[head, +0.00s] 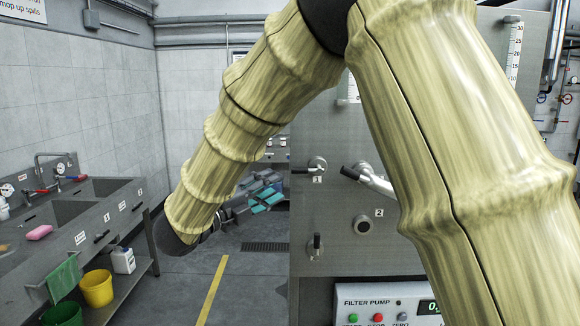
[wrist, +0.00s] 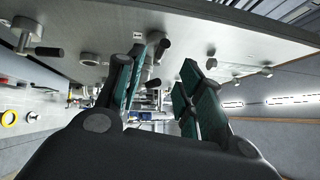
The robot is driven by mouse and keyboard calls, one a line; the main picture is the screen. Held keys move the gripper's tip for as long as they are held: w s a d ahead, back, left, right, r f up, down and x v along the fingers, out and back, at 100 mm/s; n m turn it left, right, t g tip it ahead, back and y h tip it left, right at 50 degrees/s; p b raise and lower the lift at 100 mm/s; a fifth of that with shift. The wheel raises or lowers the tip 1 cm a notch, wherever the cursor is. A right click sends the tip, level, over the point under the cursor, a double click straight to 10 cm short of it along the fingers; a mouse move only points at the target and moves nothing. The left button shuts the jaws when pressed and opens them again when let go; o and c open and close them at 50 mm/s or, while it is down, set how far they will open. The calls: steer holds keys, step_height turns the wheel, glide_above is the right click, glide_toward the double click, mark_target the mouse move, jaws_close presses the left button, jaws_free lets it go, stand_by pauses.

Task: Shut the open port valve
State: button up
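A grey metal panel (head: 335,135) carries several lever valves. The upper valve (head: 317,165), by label 1, has a black handle pointing left. To its right, a second valve (head: 366,172) has a black-ended lever pointing left; my arm hides part of its surroundings. A lower valve (head: 315,246) has its dark handle upright. I cannot tell which is the open one. My gripper (head: 267,190) is left of the panel, with teal finger pads. In the wrist view my gripper (wrist: 160,72) has its fingers apart and nothing between them; a black-handled valve (wrist: 159,50) shows beyond.
A sink bench (head: 95,215) with a pink sponge (head: 39,232) stands at the left, with yellow (head: 97,289) and green buckets by it. A filter pump box (head: 375,305) sits below the panel. The floor between bench and panel is mostly free.

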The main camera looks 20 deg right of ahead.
mark_target(296, 172)
steer(key=p+x, duration=0.2)
steer(key=x, duration=0.3)
steer(key=p+x, duration=0.3)
steer(key=x, duration=0.2)
steer(key=shift+w+a+r, duration=0.1)
steer(key=shift+w+r, duration=0.05)
steer(key=shift+r, duration=0.05)
steer(key=shift+w+d, duration=0.25)
steer(key=shift+d, duration=0.1)
jaws_close()
